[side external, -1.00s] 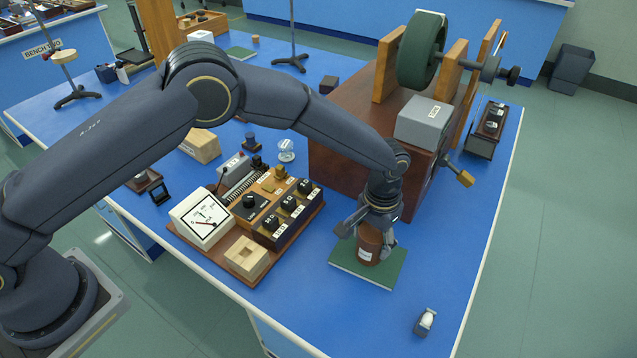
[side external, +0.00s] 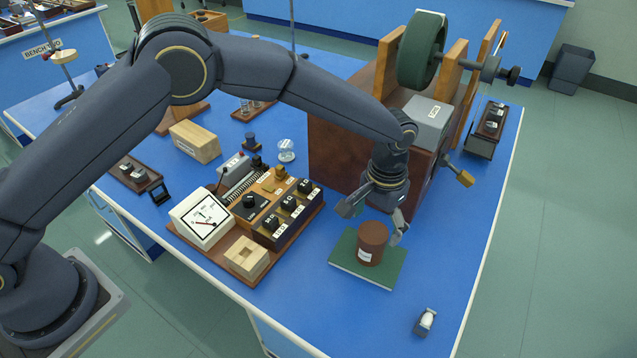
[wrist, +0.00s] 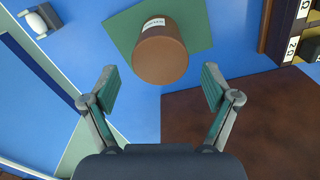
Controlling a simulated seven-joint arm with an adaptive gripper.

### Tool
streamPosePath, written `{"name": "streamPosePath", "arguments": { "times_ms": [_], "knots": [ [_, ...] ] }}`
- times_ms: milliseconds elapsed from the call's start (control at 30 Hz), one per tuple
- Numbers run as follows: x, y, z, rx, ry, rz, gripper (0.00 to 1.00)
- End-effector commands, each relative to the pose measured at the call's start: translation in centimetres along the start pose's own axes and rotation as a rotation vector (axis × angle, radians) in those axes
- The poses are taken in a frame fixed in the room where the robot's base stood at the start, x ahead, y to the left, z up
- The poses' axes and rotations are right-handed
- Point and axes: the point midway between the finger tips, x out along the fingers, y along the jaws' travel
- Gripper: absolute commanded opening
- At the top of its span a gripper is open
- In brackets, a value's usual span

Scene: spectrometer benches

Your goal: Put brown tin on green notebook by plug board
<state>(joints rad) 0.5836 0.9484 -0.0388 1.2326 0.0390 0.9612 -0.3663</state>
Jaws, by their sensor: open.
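The brown tin (side external: 372,243) stands upright on the green notebook (side external: 345,262), to the right of the plug board (side external: 262,205). In the wrist view the tin (wrist: 160,54) shows a white label, and the notebook (wrist: 200,25) lies under it. My gripper (side external: 373,222) is open and empty, above and behind the tin. In the wrist view my gripper (wrist: 157,92) has its fingers wide apart, with the tin just beyond their tips and not between them.
A large brown box (side external: 338,155) carrying a green wheel (side external: 421,50) stands right behind my gripper. A small item with a white top (side external: 425,321) lies near the right front of the blue bench. Blue surface around the notebook is clear on the right and front.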

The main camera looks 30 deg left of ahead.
Motion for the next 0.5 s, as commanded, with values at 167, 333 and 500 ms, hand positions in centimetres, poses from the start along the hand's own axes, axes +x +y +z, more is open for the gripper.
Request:
{"name": "streamPosePath", "arguments": {
  "times_ms": [167, 333, 500],
  "knots": [
    [-4.0, 0.0, 0.0, 0.0, 0.003, 0.002, 0.87],
    [-6.0, 0.0, 0.0, 0.0, 0.001, 0.001, 0.87],
    [-9.5, -2.1, 0.4, -0.016, 0.03, 0.007, 0.87]
  ]
}}
